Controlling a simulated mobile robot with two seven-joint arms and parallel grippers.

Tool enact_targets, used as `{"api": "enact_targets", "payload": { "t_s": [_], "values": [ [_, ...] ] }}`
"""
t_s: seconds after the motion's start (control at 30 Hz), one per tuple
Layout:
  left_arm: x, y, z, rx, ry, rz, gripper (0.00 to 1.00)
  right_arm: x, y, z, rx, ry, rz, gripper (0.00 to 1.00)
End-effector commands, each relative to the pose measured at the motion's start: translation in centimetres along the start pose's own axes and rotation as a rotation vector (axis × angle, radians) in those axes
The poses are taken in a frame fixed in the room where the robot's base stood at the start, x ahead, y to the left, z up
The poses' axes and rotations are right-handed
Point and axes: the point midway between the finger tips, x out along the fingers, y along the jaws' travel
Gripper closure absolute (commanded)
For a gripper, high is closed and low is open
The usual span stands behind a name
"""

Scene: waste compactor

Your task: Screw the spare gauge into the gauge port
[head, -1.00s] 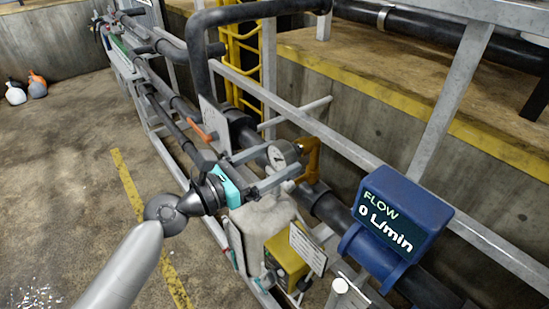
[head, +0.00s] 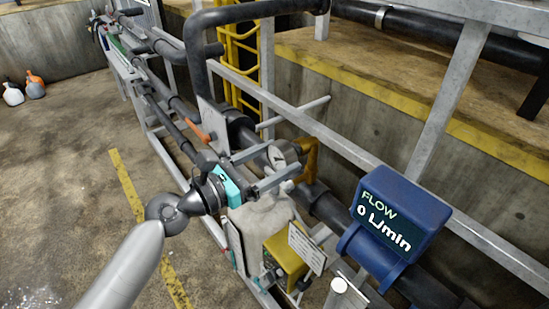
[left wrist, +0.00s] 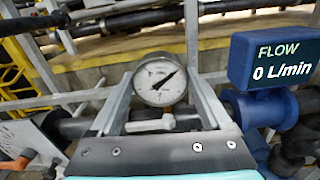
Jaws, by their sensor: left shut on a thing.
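The spare gauge (head: 283,153) has a round white dial and a dark needle. In the left wrist view the gauge (left wrist: 159,80) sits upright, facing me, between the two grey fingers. My left gripper (head: 281,163) is shut on its case, beside the pipework. A pale stub (left wrist: 150,124) shows just below the gauge; I cannot tell whether it is the gauge's stem or part of the pipework. I cannot clearly make out the gauge port or whether the gauge touches it. My right gripper is not in view.
A blue flow meter (head: 402,215) reading 0 L/min stands to the right. A galvanised rail (head: 345,151) runs behind the gripper. An orange-handled lever (head: 197,131) is left of it, and a yellow box (head: 285,256) is below.

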Motion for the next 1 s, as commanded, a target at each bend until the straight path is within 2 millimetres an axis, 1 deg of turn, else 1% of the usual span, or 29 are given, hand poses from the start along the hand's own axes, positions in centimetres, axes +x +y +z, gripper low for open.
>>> {"api": "enact_targets", "payload": {
  "t_s": [0.07, 0.2, 0.3, 0.4, 0.67, 0.73, 1.0],
  "values": [
    [0.0, 0.0, -0.1, 0.064, -0.002, 0.000, 0.77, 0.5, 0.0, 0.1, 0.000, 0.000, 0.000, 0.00],
    [0.0, -0.1, -0.2, 0.268, -0.003, -0.001, 0.77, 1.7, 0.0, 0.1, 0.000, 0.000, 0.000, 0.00],
    [0.0, -0.1, -0.2, 0.385, -0.002, -0.001, 0.77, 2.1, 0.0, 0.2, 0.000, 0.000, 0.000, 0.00],
    [0.0, -0.1, -0.1, 0.439, -0.001, 0.000, 0.77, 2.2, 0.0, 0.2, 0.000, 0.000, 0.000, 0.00],
    [0.0, -0.1, 0.0, 0.445, 0.000, 0.000, 0.77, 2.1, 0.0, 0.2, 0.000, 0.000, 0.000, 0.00],
    [0.0, -0.1, -0.1, 0.473, -0.001, -0.001, 0.77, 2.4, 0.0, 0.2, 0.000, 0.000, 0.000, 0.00],
    [0.0, -0.2, -0.3, 0.811, -0.002, -0.001, 0.77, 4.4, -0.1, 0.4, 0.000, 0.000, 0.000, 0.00]
  ]
}}
